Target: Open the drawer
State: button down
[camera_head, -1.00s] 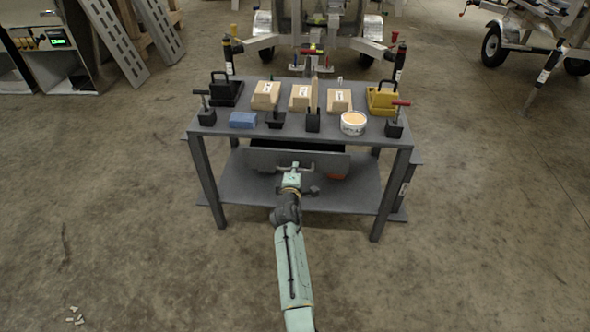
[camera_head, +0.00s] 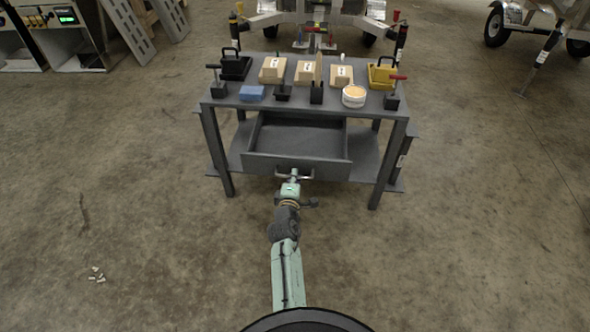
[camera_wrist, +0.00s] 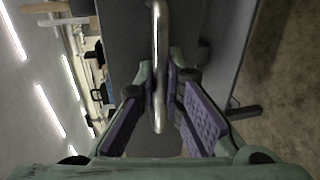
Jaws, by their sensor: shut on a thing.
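The grey drawer (camera_head: 262,165) hangs under the top of the grey workbench (camera_head: 226,172) and stands pulled out toward me. Its inside shows dark and looks empty in the head view. A metal bar handle (camera_head: 308,173) is on its front face and also shows in the wrist view (camera_wrist: 161,60). My gripper (camera_head: 294,177) is at the handle. In the wrist view its two fingers (camera_wrist: 160,100) are closed around the bar, one on each side.
A lower shelf (camera_head: 365,165) lies under the drawer.

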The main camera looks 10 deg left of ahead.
jog(key=shift+s, duration=0.2)
jog(key=c, duration=1.7)
grip_release()
jog(key=v, duration=0.7)
jog(key=shift+s, duration=0.25)
